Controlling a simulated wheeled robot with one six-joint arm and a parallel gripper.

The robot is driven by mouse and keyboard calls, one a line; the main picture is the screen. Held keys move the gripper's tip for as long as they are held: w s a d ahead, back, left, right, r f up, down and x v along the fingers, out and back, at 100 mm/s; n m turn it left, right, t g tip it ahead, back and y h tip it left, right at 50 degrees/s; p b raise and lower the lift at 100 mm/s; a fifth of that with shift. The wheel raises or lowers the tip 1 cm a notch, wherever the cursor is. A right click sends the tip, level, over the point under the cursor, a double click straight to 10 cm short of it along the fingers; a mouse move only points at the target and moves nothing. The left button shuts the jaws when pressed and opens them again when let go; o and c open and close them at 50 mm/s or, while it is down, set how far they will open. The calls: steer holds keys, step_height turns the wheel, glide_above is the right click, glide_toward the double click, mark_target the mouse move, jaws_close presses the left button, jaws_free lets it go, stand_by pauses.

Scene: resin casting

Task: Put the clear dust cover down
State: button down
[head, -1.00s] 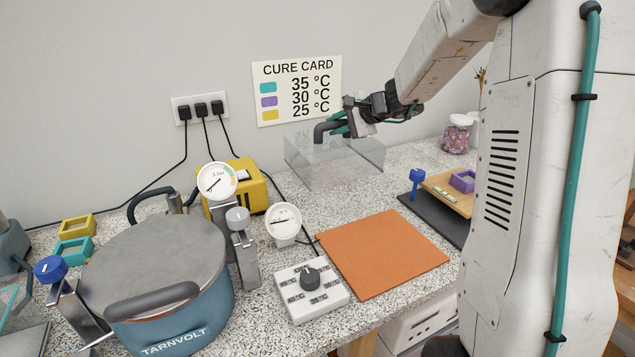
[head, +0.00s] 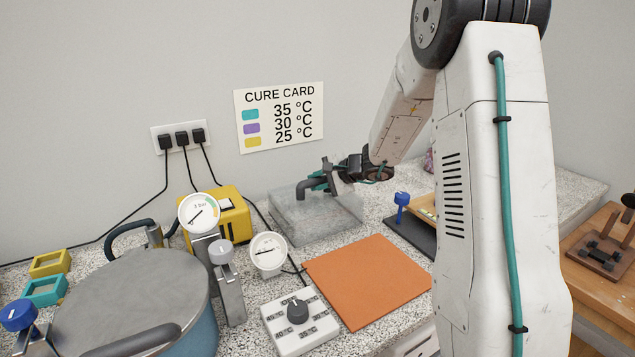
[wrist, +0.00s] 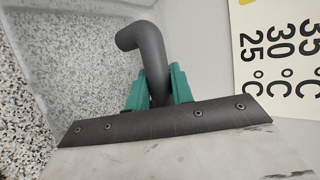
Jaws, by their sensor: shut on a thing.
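The clear dust cover (head: 325,228) is a see-through box with a dark grey bent handle (wrist: 150,60). In the head view it sits at the back of the speckled counter, behind the orange mat, and its lower edge appears at or very near the counter top; I cannot tell if it touches. My gripper (head: 322,182) is at the top of the cover, with its teal fingers closed on the handle. The wrist view shows the handle between the two teal fingers (wrist: 158,90), with clear walls and speckled counter beyond.
The orange mat (head: 367,280) lies in front of the cover. A dial box (head: 300,322), a gauge (head: 268,254), a yellow device (head: 232,214) and a large lidded pot (head: 135,300) stand to the left. A dark mat (head: 412,236) with a blue-topped item (head: 401,203) lies to the right.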

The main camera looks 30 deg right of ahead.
steer(key=c, duration=1.2)
jaws_free()
steer(key=shift+f, duration=0.1)
